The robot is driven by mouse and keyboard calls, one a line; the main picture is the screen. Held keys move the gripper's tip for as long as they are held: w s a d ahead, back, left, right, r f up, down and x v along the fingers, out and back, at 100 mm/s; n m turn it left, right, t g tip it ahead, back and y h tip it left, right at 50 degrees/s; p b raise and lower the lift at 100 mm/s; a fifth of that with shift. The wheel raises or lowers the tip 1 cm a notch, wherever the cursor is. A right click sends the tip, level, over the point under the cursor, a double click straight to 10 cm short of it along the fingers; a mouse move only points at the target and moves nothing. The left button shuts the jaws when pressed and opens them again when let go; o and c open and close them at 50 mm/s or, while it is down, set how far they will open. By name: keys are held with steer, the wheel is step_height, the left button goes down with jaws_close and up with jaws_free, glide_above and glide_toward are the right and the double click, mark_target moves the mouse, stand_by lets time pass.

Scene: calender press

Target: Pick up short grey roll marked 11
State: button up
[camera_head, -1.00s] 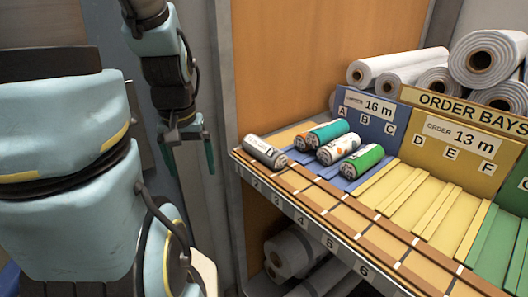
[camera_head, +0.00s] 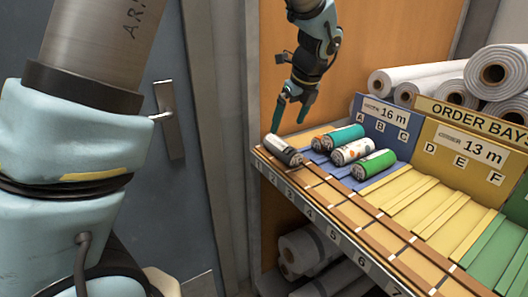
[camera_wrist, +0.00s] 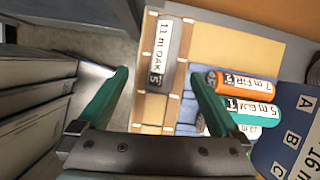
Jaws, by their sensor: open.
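The short grey roll marked 11 (camera_head: 283,149) lies on the brown slatted strip at the near left end of the shelf. In the wrist view the grey roll (camera_wrist: 166,52) shows a white label reading "11 m OAK" and lies beyond the fingertips, roughly between them. My gripper (camera_head: 293,112) hangs above the roll with its green fingers pointing down. In the wrist view my gripper (camera_wrist: 158,75) is open and empty, and nothing touches the roll.
Orange, teal, white and green rolls lie close by in the blue bay (camera_head: 374,185); the nearest are the orange roll (camera_wrist: 243,82) and teal roll (camera_head: 345,136). Sign boards (camera_head: 384,121) stand behind. Large white rolls (camera_head: 430,82) lie at the back. A grey door (camera_head: 165,200) is at left.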

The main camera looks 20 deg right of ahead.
mark_target(284, 143)
steer(key=shift+s+d+m, duration=0.15)
steer(key=shift+d+m, duration=0.25)
steer(key=shift+m, duration=0.1)
steer(key=shift+f, duration=0.25)
steer(key=p+x, duration=0.1)
steer(key=x, duration=0.4)
steer(key=shift+p+x, duration=1.3)
steer(key=shift+x, duration=1.25)
steer(key=shift+d, duration=0.15)
steer(key=shift+c, duration=0.4)
steer(key=c, duration=1.4)
